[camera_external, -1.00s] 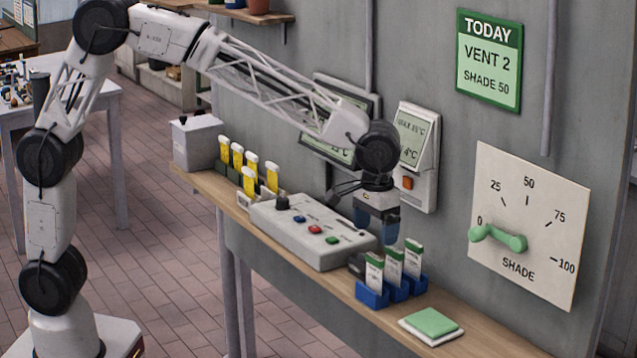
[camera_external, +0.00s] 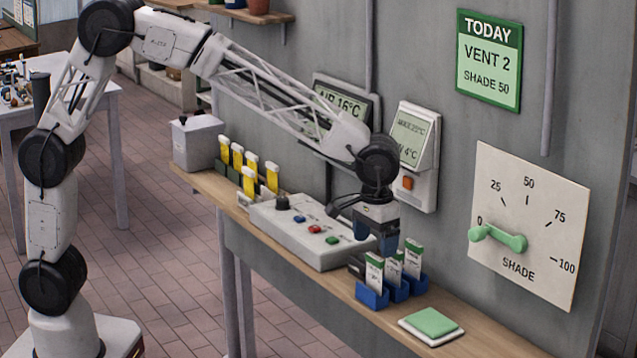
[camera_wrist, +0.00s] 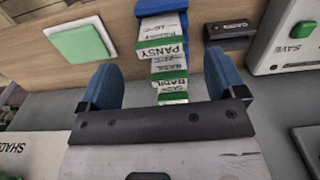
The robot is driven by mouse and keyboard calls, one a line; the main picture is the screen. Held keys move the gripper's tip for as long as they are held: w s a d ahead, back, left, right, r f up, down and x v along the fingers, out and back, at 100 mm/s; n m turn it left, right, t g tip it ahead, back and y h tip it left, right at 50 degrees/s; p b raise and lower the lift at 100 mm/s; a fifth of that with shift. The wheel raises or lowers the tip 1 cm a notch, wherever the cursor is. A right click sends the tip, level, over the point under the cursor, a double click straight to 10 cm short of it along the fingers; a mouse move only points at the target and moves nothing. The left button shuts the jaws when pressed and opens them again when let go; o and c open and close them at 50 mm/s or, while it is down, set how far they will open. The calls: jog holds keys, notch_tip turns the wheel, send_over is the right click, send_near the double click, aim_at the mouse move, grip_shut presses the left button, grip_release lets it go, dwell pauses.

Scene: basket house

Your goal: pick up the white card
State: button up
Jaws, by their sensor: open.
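Several white cards with green tops stand upright in a row of blue holders (camera_external: 372,295) on the shelf. The front card (camera_external: 374,272) is at the left, with a middle card (camera_external: 394,268) and a back card (camera_external: 413,257) beside it. I cannot tell which one is the white card. In the wrist view, the printed cards (camera_wrist: 162,50) lie between my blue fingers; one reads PANSY, another BASIL. My gripper (camera_external: 376,243) is open and empty, pointing down just above and left of the cards. It also shows in the wrist view (camera_wrist: 160,72).
A green pad on a white square (camera_external: 431,324) lies right of the holders. A grey control box (camera_external: 310,235) with buttons is close on the left, with a small dark block (camera_external: 357,264) near it. The wall (camera_external: 455,215) stands behind.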

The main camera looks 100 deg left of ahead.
aim_at(375, 257)
jog(key=shift+f, duration=2.5)
jog(key=c, duration=1.1)
jog(key=shift+o, duration=0.2)
jog(key=shift+r, duration=5)
